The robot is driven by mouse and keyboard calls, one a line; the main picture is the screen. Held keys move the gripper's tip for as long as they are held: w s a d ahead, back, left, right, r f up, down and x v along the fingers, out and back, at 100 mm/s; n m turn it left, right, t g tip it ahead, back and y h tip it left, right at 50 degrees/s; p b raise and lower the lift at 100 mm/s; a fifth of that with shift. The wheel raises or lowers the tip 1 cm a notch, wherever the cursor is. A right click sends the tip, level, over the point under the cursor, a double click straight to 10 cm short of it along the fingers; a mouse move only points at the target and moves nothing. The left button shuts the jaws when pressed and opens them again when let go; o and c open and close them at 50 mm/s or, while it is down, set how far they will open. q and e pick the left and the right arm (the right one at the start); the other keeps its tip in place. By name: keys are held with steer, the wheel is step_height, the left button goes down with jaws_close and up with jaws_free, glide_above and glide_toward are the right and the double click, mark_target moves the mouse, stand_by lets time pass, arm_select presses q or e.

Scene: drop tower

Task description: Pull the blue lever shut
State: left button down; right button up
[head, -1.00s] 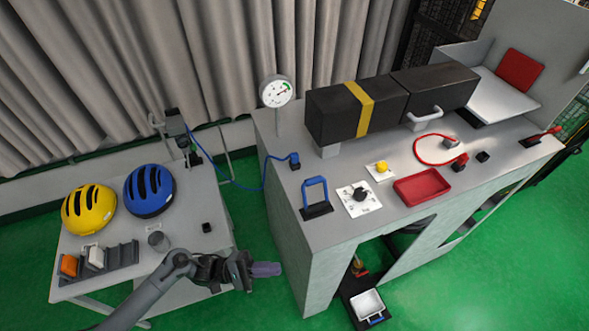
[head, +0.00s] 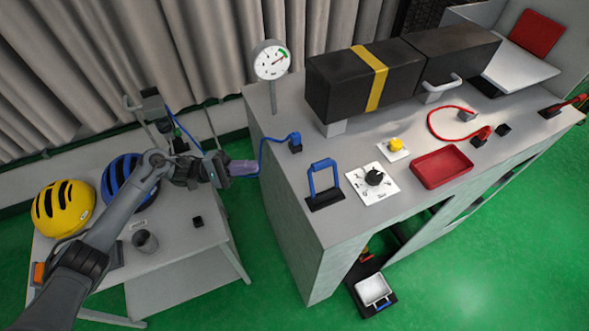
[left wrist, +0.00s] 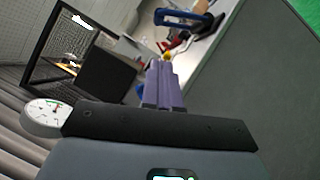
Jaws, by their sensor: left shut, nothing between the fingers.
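The blue lever (head: 323,178) is a U-shaped handle standing upright on a black base at the near left of the grey bench top (head: 330,226). It also shows in the left wrist view (left wrist: 188,17), ahead of the fingers near the top. My left gripper (head: 250,168) is shut and empty, its purple fingers pointing right. It is in the air left of the bench, apart from the lever. The fingers also show in the left wrist view (left wrist: 161,85). My right gripper is not in view.
A blue cable with its plug (head: 295,142) runs behind my left fingers. A dial gauge (head: 271,61), black box (head: 340,90), black knob (head: 374,178), yellow button (head: 396,145) and red tray (head: 441,167) are on the bench. A yellow helmet (head: 63,207) lies on the left table.

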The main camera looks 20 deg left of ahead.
arm_select(q)
steer(key=p+x, duration=0.1)
steer(key=x, duration=0.3)
steer(key=s+p+x, duration=0.1)
steer(key=x, duration=0.2)
steer(key=r+p+x, duration=0.1)
steer(key=p+x, duration=0.1)
steer(key=x, duration=0.2)
steer(key=shift+s+d, duration=0.1)
steer(key=shift+d, duration=0.4)
steer(key=shift+s+d+r, duration=0.2)
steer(key=shift+s+d, duration=0.05)
steer(key=shift+d, duration=0.4)
steer(key=shift+s, duration=0.1)
steer(key=shift+d+r+p, duration=0.1)
steer(key=shift+r+p, duration=0.05)
steer(key=shift+p, duration=0.15)
